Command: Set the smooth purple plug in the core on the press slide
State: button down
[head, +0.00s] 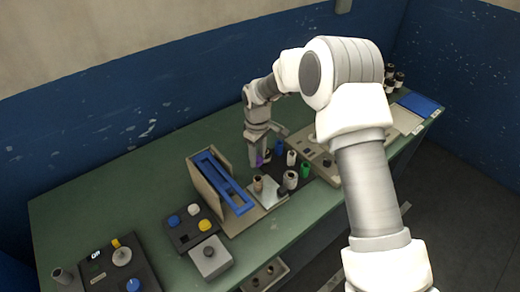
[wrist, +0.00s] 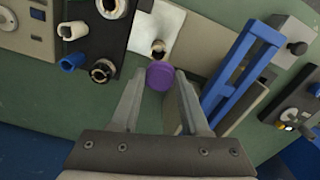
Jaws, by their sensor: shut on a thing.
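My gripper (wrist: 160,82) is shut on the smooth purple plug (wrist: 160,75), held between the fingertips. In the head view my gripper (head: 259,158) points down over the back of the table, with a bit of the purple plug (head: 259,162) showing. The press slide is a pale plate (wrist: 181,28) with one upright tan core (wrist: 158,47) on it, its dark open end facing up. In the head view the core (head: 258,184) stands on the slide plate (head: 273,193), nearer than my gripper.
The blue press frame (head: 224,181) stands beside the slide. A dark rack (wrist: 93,30) with several white, black, green and blue cores or plugs is on the slide's other side. Button boxes (head: 190,225) stand nearer. Green table (head: 130,185) behind the press is clear.

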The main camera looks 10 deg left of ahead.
jog(key=shift+w+f, duration=0.2)
jog(key=shift+f, duration=0.3)
jog(key=shift+f+b, duration=1.15)
jog(key=shift+f, duration=1.25)
jog(key=shift+f+b, duration=0.1)
jog(key=shift+b, duration=0.25)
jog(key=shift+f+b, duration=0.25)
jog(key=shift+b, duration=0.05)
jog(key=shift+f+b, duration=0.35)
jog(key=shift+b, duration=0.15)
jog(key=shift+f, duration=0.3)
jog(key=shift+f+b, duration=0.1)
jog(key=shift+b, duration=0.4)
